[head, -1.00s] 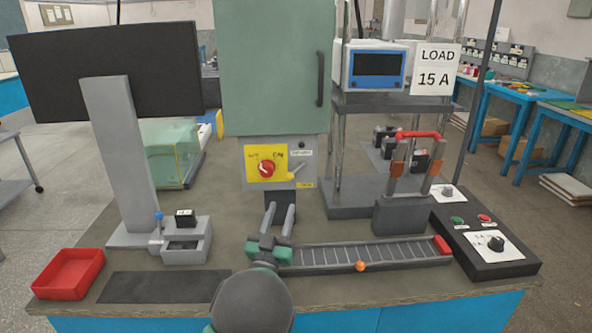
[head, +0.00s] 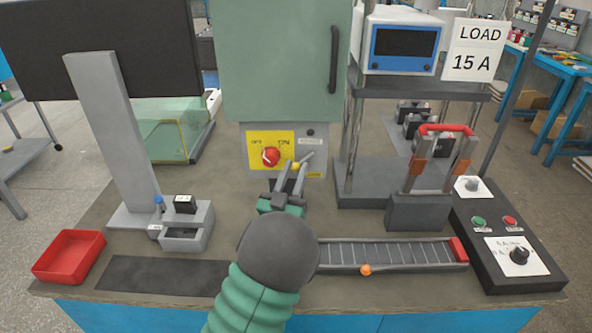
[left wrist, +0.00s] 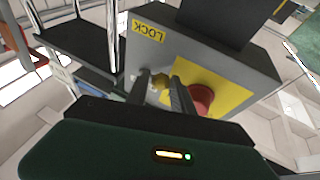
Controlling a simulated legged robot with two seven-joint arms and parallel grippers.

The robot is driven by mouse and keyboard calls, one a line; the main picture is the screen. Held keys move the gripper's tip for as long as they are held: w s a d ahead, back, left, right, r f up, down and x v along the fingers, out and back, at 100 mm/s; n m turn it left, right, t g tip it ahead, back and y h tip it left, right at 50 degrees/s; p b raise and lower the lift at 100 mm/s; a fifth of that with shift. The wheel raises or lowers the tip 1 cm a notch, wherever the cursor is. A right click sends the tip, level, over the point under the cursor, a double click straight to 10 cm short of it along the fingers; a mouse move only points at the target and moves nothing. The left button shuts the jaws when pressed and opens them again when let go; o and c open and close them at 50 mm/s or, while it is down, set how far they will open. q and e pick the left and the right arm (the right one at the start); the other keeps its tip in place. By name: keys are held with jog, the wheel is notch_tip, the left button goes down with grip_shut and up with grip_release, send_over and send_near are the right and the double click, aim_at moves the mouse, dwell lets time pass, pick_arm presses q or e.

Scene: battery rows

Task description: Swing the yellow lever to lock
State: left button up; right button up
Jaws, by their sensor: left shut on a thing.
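The yellow lever (head: 296,167) is on the grey front panel of the green cabinet, to the right of a red rotary knob (head: 271,156) on a yellow plate. My left gripper (head: 297,162) reaches up to the panel with its fingers on either side of the lever, shut on it. The fingers hide most of the lever. In the left wrist view a bit of the yellow lever (left wrist: 158,82) shows between the two fingers. A yellow LOCK label (left wrist: 148,31) is on the panel there. My right gripper is not in view.
The green cabinet (head: 280,65) rises above the panel. On the bench are a red tray (head: 69,257), a grey fixture (head: 186,237), a ribbed rail (head: 395,254), a red-handled switch (head: 416,210) and a black control box (head: 512,265).

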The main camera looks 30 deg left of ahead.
pick_arm(q)
grip_shut()
jog(key=m+p, duration=0.1)
jog(key=r+m+h+p, duration=0.1)
jog(key=shift+s+a+r+m+g, duration=0.15)
jog(key=shift+a+r+m+g, duration=0.1)
jog(key=shift+a+m+g, duration=0.05)
jog(key=shift+m+h, duration=0.3)
jog(key=shift+f, duration=0.15)
jog(key=shift+o, duration=1.7)
grip_release()
jog(key=shift+f, duration=0.15)
